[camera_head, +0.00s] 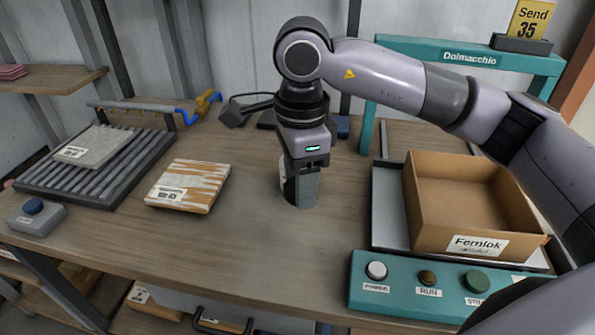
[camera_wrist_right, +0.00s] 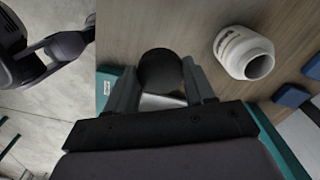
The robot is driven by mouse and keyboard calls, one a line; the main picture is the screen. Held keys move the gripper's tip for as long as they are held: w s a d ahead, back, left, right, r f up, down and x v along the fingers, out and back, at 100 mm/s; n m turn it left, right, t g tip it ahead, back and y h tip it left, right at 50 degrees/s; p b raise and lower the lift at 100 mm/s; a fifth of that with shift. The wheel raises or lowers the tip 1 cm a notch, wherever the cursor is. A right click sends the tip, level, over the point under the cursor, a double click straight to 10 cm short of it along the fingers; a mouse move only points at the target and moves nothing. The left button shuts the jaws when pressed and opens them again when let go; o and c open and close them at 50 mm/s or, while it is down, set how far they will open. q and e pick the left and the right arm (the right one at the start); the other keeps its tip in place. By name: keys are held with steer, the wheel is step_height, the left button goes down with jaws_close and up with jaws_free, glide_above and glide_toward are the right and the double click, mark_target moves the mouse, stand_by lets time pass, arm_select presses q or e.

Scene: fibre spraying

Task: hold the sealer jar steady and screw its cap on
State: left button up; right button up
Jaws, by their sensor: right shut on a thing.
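My right gripper (camera_head: 302,197) points down over the middle of the bench. In the right wrist view its two fingers (camera_wrist_right: 161,88) are closed on a round black cap (camera_wrist_right: 160,68). The white sealer jar (camera_wrist_right: 243,52) shows in the right wrist view, apart from the fingers, with its mouth open and bare and printing on its side. In the head view the jar is mostly hidden behind my right gripper; only a pale sliver shows. No left gripper can be made out on the bench or at the jar.
A cardboard box (camera_head: 470,200) stands at right behind a teal button panel (camera_head: 450,288). An orange-and-white labelled slab (camera_head: 188,186) lies to the left, beside a roller rack (camera_head: 140,165). A teal frame (camera_head: 470,55) rises at the back. The front middle of the bench is clear.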

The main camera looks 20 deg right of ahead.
steer(key=d+f+n, duration=0.1)
steer(key=f+n, duration=0.1)
steer(key=n, duration=0.3)
steer(key=d+f+n, duration=0.2)
steer(key=f+n, duration=0.1)
steer(key=n, duration=0.2)
steer(key=s+d+f+n, duration=0.1)
steer(key=f+n, duration=0.2)
steer(key=n, duration=0.3)
steer(key=shift+d, duration=0.2)
steer(key=n, duration=0.1)
steer(key=f+n, duration=0.1)
steer(key=n, duration=0.1)
steer(key=shift+s+d+f, duration=0.1)
steer(key=shift+s+d, duration=0.05)
steer(key=shift+d, duration=0.25)
